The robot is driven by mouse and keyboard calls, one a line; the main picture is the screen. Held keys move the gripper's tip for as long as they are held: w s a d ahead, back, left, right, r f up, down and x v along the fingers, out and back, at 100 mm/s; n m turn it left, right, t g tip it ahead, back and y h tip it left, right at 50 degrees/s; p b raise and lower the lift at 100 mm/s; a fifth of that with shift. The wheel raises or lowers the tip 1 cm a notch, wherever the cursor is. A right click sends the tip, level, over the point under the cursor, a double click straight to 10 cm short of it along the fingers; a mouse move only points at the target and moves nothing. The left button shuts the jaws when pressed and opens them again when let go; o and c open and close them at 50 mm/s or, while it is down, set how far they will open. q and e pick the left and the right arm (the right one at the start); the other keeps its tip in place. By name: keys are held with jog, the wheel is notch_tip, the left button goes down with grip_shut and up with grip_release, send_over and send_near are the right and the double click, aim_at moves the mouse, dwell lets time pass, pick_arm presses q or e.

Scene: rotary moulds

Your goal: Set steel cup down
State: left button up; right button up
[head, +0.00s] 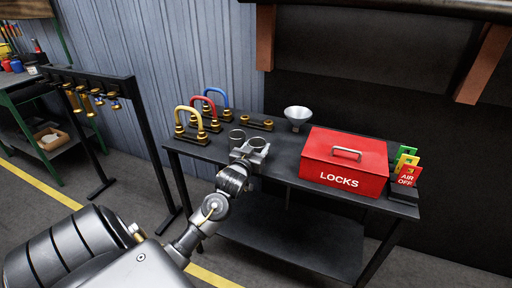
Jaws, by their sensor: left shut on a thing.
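My left gripper (248,149) reaches over the left part of the dark table (285,166), near its front edge. It is shut on a small grey metal thing with a round rim, which looks like the steel cup (257,143). A second round rim (237,134) shows just beyond the fingers on the left; I cannot tell what it belongs to. The fingers hide much of the held thing, and I cannot tell whether its base touches the table. My right gripper is not in view.
A pale funnel-shaped vessel (298,115) stands behind the gripper. A red LOCKS box (343,164) and coloured tags (407,163) are at the right. Blue, red and yellow handles (190,123) on brass-coloured fittings stand at the left. A black rack (137,130) stands left of the table.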

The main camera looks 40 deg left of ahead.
pick_arm(q)
jog(key=shift+d+r, duration=0.1)
jog(key=shift+d, duration=0.05)
jog(key=o, duration=0.6)
jog(key=shift+c, duration=0.2)
jog(key=o, duration=0.4)
